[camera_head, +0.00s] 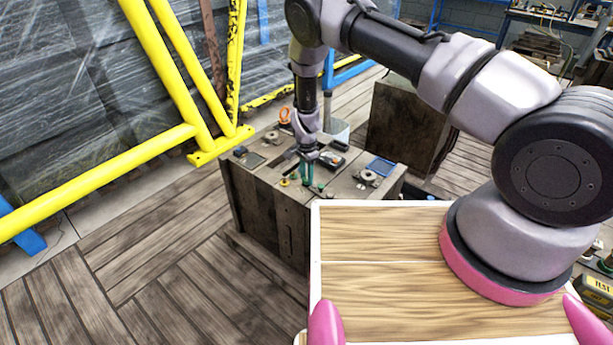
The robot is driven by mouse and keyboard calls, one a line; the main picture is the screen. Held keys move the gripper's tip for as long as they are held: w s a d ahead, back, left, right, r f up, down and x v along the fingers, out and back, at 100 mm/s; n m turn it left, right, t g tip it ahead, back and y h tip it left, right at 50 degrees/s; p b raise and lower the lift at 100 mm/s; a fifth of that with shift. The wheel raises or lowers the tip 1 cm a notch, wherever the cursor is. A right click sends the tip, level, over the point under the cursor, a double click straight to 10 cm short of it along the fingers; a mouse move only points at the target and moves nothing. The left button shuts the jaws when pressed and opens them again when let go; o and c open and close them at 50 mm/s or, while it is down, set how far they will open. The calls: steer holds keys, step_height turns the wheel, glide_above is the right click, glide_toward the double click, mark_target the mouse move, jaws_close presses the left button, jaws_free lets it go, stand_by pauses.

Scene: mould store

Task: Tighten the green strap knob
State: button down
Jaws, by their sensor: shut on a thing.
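My gripper (307,175) points down at the top of a dark wooden crate (265,212), between a yellow knob (284,182) on its left and a small green piece (321,187) just right of its fingertips. Its teal fingers are closed on a small knob at the crate top, which they mostly hide. I take this to be the green strap knob, but it is too small here to make out its shape or how far it is turned.
The crate top also holds a blue-framed panel (381,167), round metal fittings, an orange ring (284,115) and a dark tool. A yellow rail frame (165,60) stands left. Another dark crate (403,128) stands behind. The plank floor at front left is clear.

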mark_target(306, 178)
steer(key=shift+m, duration=0.8)
steer(key=c, duration=0.5)
jaws_free()
steer(key=shift+r, duration=0.1)
step_height(306, 178, up, 11)
steer(key=shift+f, duration=0.2)
